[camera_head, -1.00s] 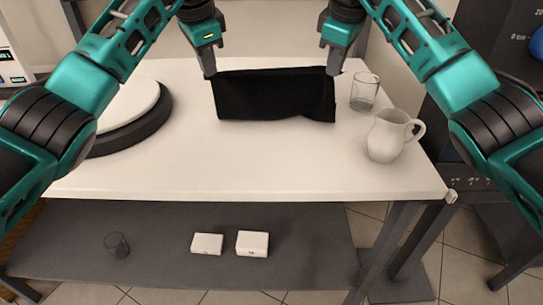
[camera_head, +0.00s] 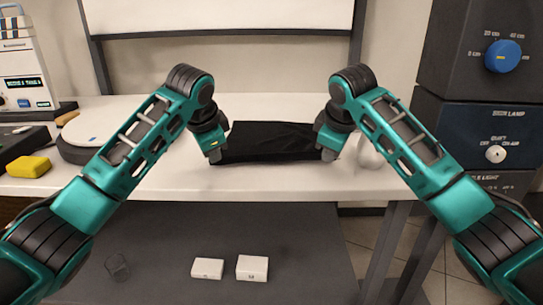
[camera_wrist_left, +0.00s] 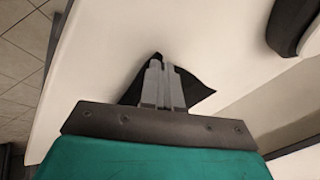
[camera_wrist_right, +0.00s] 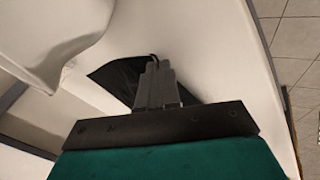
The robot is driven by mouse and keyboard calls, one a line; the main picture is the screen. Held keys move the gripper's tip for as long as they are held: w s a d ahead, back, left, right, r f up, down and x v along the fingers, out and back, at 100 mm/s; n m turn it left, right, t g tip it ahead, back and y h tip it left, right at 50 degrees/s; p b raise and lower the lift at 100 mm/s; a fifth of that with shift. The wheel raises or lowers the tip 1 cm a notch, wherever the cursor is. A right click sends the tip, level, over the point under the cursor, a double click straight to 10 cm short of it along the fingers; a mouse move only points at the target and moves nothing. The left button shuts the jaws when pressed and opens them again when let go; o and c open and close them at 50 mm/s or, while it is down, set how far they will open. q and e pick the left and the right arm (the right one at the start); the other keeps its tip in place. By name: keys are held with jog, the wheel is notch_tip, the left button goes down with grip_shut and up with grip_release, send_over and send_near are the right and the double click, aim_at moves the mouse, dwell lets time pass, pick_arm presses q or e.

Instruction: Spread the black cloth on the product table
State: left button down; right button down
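The black cloth (camera_head: 270,141) stretches as a dark band between my two grippers, over the white product table (camera_head: 270,185). My left gripper (camera_head: 214,157) is shut on its left end. In the left wrist view a corner of the cloth (camera_wrist_left: 197,90) shows around the closed fingers. My right gripper (camera_head: 328,153) is shut on its right end, and the cloth (camera_wrist_right: 112,80) shows beside those fingers in the right wrist view. I cannot tell how much of the cloth touches the tabletop.
A white jug (camera_head: 370,153) stands close beside my right gripper, partly hidden by the arm. A round white-topped turntable (camera_head: 88,128) and a yellow block (camera_head: 29,166) are at the left.

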pick_arm(q)
jog(key=shift+s+a+f, duration=0.15)
jog(key=shift+s+f, duration=0.3)
jog(key=shift+f, duration=0.05)
pick_arm(e)
jog(key=shift+s+d+f, duration=0.15)
jog(key=shift+s+f, duration=0.3)
jog(key=shift+f, duration=0.05)
pick_arm(q)
jog(key=c, duration=1.8)
grip_release()
pick_arm(e)
jog(key=c, duration=1.8)
grip_release()
